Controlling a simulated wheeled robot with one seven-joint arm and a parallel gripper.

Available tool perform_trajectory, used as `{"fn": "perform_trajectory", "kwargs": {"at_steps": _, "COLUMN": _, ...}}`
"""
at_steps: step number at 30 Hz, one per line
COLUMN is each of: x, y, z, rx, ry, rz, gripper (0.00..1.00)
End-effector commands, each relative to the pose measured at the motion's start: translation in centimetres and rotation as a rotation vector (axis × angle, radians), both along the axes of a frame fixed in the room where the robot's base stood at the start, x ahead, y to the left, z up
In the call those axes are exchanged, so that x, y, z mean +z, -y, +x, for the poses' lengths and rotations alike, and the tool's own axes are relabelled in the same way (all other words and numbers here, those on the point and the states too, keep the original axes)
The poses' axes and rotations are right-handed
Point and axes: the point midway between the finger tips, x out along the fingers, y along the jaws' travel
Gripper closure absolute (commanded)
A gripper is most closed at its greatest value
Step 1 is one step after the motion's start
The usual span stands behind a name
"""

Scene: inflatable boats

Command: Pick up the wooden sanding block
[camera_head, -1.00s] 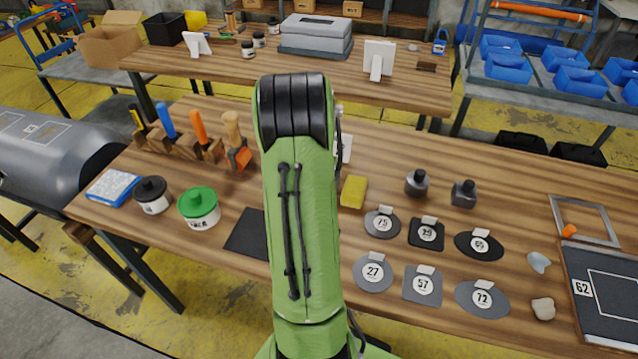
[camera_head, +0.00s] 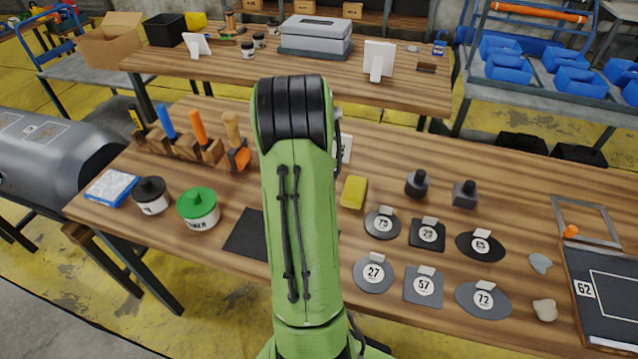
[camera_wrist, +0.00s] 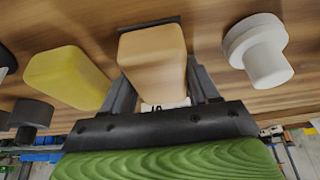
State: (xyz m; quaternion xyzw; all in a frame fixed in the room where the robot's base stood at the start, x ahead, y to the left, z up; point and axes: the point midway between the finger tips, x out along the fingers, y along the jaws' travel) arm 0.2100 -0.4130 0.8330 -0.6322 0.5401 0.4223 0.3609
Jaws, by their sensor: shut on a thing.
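The wooden sanding block (camera_wrist: 152,48) is a plain tan block with rounded edges, seen close up in the wrist view. My gripper (camera_wrist: 160,82) is shut on it, with one dark finger on each side. A thin dark edge shows behind the block's far end. I cannot tell whether the block is clear of the tabletop (camera_wrist: 215,35). In the head view my green arm hides both the gripper and the block.
A yellow block (camera_wrist: 68,78) lies left of the held block, and a white knobbed piece (camera_wrist: 260,50) stands to its right.

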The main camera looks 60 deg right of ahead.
Motion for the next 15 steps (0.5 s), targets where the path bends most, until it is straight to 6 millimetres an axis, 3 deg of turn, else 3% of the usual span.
{"fn": "perform_trajectory", "kwargs": {"at_steps": 9, "x": 0.8, "y": 0.0, "z": 0.0, "rx": -0.001, "ry": 0.0, "rz": 0.001, "gripper": 0.73}}
{"fn": "perform_trajectory", "kwargs": {"at_steps": 15, "x": 6.3, "y": 0.1, "z": 0.1, "rx": 0.0, "ry": 0.003, "rz": -0.006, "gripper": 0.73}}
